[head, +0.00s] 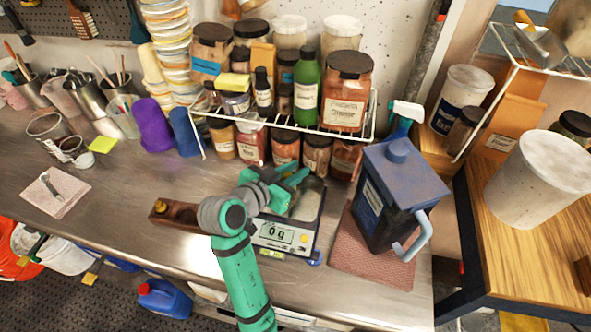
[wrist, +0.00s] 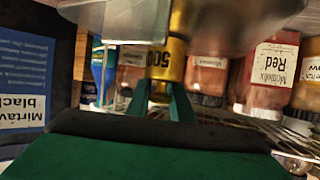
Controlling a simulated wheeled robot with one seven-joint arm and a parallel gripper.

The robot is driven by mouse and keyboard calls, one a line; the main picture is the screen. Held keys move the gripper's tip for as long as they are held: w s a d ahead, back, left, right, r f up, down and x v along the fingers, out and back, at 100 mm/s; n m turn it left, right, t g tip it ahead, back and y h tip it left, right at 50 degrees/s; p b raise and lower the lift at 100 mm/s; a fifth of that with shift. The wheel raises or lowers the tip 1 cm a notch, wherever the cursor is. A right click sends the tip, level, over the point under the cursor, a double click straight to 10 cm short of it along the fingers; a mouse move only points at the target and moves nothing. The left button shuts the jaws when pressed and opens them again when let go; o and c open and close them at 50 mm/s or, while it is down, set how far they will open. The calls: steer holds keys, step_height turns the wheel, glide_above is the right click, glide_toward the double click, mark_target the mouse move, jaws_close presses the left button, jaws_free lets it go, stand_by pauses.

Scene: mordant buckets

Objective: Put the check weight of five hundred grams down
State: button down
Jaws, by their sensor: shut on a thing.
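A brass weight marked 500 (wrist: 166,62) stands between the green fingers of my gripper (wrist: 160,104) in the wrist view. My gripper is shut on it. In the head view my gripper (head: 292,180) is over the back of the scale (head: 301,238), and the weight is hidden there. The scale's display reads 0 g. A blurred metal surface covers the top of the wrist view, and I cannot tell whether the weight touches it.
A brown wooden block or case (head: 172,216) lies left of the scale. A dark blue jug (head: 392,195) stands on a pink cloth (head: 350,262) to the right. A wire rack (head: 368,118) with jars is close behind. Bare steel bench (head: 120,205) lies further left.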

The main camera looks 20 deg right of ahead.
steer(key=shift+f, duration=0.1)
steer(key=c, duration=1.6)
jaws_free()
steer(key=shift+o, duration=0.2)
steer(key=shift+s+a+r, duration=0.1)
steer(key=shift+r, duration=0.1)
steer(key=v, duration=1.1)
steer(key=shift+s+a, duration=0.25)
steer(key=shift+w, duration=0.1)
